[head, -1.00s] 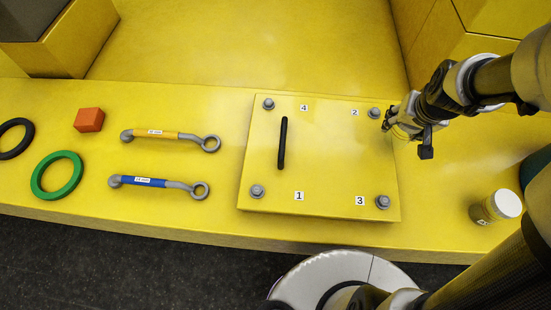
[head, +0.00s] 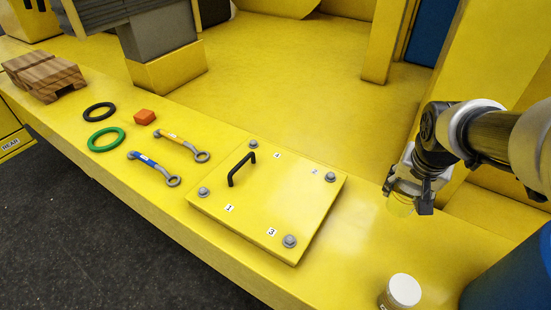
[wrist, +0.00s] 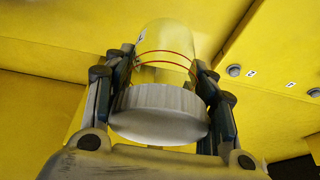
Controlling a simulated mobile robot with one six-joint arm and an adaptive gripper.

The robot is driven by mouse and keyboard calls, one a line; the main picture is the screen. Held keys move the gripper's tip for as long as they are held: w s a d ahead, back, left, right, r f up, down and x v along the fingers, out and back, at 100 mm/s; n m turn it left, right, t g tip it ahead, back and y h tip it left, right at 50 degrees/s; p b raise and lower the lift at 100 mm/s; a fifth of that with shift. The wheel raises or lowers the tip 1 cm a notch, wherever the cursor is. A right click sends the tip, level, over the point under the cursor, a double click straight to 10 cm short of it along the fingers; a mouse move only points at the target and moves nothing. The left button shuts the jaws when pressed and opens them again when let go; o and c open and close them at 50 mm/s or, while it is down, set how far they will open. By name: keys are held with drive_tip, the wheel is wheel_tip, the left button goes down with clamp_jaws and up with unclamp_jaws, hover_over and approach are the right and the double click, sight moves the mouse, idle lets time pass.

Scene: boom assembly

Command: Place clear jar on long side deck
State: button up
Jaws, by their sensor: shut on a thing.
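My gripper (head: 408,196) is at the right of the head view, above the yellow deck (head: 345,235). In the wrist view my gripper (wrist: 160,95) is shut on the clear jar (wrist: 165,48). The jar has a grey-white ribbed lid toward the wrist camera, a see-through body with red lines, and a small label partly in view. In the head view the jar (head: 401,207) shows faintly below the fingers. It appears held above the deck, apart from it.
A bolted yellow plate (head: 290,215) with a black handle lies left of my gripper. A white-lidded jar (head: 404,290) stands at the front right. Two wrenches, a green ring (head: 106,139), a black ring, an orange block (head: 144,117) and wooden blocks (head: 45,78) lie farther left.

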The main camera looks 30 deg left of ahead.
drive_tip(key=a+r, duration=0.2)
drive_tip(key=r, duration=0.1)
drive_tip(key=shift+s, duration=0.15)
drive_tip(key=shift+a+r, duration=0.1)
drive_tip(key=shift+a, duration=0.15)
wheel_tip(320, 180, down, 20)
drive_tip(key=b, duration=0.6)
drive_tip(key=shift+b, duration=0.3)
drive_tip(key=o, duration=1.1)
drive_tip(key=shift+f, duration=0.2)
drive_tip(key=shift+o, duration=0.2)
